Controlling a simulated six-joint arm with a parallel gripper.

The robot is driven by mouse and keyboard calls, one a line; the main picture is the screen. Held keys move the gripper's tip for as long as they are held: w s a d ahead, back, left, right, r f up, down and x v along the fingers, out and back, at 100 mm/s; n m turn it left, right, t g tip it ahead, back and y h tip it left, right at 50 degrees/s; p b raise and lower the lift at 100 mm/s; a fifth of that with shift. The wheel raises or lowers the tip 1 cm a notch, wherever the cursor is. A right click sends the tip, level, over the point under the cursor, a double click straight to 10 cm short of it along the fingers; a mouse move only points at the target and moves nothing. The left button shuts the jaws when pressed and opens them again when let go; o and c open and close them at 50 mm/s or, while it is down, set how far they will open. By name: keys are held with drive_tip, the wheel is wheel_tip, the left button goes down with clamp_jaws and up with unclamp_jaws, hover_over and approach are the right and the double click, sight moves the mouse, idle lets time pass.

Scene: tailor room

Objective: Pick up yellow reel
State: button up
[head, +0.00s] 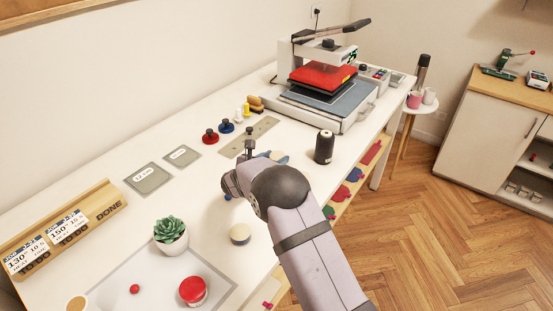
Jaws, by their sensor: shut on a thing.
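A small yellow reel (246,109) stands on the white table, at the far end of a row of small coloured pieces. It is beyond my gripper (249,152) and apart from it. My gripper is over the middle of the table, partly hidden by my own wrist. A small dark upright part with a knob shows at its end. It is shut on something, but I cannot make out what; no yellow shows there.
Red (210,136), blue (226,126) and white (239,115) pieces stand near the yellow reel. A dark spool (324,147) stands right of my gripper. A heat press (325,85) stands behind. A potted succulent (171,236) and red-topped tin (193,291) are in front.

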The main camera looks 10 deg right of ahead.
sight(275, 159)
drive_tip(key=shift+r, duration=0.15)
wheel_tip(275, 159, up, 10)
drive_tip(key=b, duration=0.1)
idle(0.3)
